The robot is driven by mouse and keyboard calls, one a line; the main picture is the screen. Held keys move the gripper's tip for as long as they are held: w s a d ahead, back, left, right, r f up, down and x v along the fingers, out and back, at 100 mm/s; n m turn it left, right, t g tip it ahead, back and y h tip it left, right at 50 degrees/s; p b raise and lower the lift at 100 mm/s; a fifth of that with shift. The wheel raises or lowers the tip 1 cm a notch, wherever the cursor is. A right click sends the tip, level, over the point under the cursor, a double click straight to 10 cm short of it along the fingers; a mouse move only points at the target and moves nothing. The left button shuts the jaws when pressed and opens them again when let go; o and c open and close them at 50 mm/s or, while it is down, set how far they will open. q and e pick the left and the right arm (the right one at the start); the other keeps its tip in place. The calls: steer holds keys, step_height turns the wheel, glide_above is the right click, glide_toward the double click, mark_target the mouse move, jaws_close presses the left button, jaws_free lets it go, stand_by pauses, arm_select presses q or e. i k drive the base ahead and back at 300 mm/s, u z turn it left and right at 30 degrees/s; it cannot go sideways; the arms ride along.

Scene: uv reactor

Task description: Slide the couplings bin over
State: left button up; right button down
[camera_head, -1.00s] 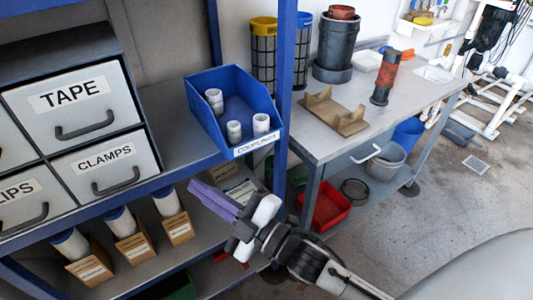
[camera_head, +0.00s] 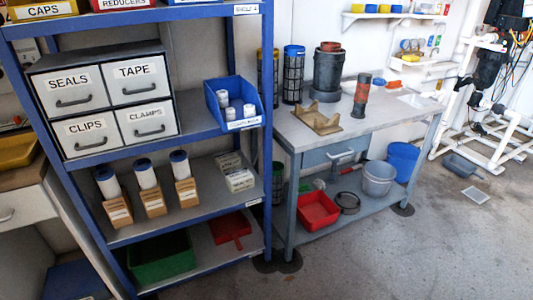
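The blue couplings bin (camera_head: 215,113) sits at the right end of the shelf's middle board (camera_head: 191,144), close to the blue right post. Its white label faces front, and several white couplings (camera_head: 249,111) stand inside it. The grey drawer cabinet (camera_head: 104,101) with SEALS, TAPE, CLIPS and CLAMPS drawers stands on the same board to its left, with a gap between them. Neither of my grippers shows in the head view.
Below, boxed filter cartridges (camera_head: 153,189) stand on a lower board. A workbench (camera_head: 388,125) to the right carries a brown cradle (camera_head: 315,121) and dark cylinders. Grey floor (camera_head: 420,245) in front is clear.

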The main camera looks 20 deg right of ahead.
mark_target(242, 92)
steer(key=u, duration=0.65)
steer(key=i, duration=1.05)
steer(key=z, duration=0.65)
